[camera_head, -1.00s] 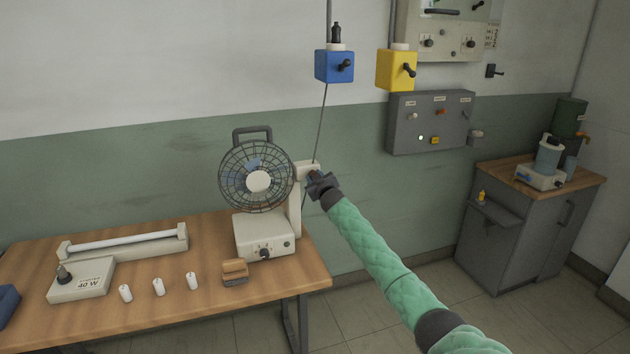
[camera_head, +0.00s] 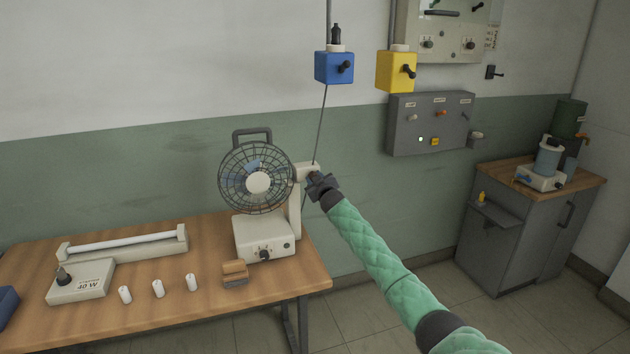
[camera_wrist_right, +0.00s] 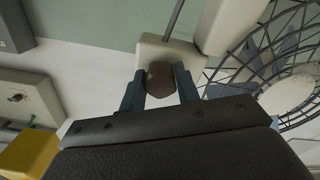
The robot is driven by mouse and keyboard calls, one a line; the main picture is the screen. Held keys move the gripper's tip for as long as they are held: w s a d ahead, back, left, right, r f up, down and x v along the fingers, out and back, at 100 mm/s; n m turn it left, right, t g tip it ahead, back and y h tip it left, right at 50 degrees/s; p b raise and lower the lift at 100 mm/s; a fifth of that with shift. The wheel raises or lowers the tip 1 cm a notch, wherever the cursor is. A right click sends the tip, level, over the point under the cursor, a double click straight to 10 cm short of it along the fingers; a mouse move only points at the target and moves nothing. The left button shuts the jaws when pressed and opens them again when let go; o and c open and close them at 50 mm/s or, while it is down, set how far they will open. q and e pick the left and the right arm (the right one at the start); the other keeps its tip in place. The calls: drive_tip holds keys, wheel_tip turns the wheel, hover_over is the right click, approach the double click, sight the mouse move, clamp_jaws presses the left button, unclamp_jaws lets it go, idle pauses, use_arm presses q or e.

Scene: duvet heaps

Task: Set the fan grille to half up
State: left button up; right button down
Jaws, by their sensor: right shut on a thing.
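The desk fan (camera_head: 264,238) stands at the right end of the wooden table. Its round wire grille (camera_head: 257,178) faces forward, with a pale hub in the middle and a carry handle on top. A pale bracket beside the grille carries a dark brown knob (camera_wrist_right: 161,78). My right gripper (camera_head: 314,176) reaches in at the bracket from the right. In the right wrist view its two fingers (camera_wrist_right: 160,88) lie on either side of the knob, shut on it. The grille's edge also shows at the right of that view (camera_wrist_right: 285,60). My left gripper is not in view.
A wooden block (camera_head: 235,272), several small white cylinders (camera_head: 158,288) and a tube lamp fixture (camera_head: 124,243) lie on the table (camera_head: 200,318). A blue switch box (camera_head: 333,67) and a yellow one (camera_head: 396,72) hang above. A grey panel (camera_head: 430,123) is on the wall.

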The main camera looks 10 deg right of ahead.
drive_tip(key=shift+w+r, duration=0.1)
drive_tip(key=shift+r, duration=0.65)
drive_tip(key=c, duration=1.2)
unclamp_jaws()
drive_tip(key=shift+o, duration=0.9)
drive_tip(key=shift+f, duration=0.25)
drive_tip(key=shift+f, duration=0.1)
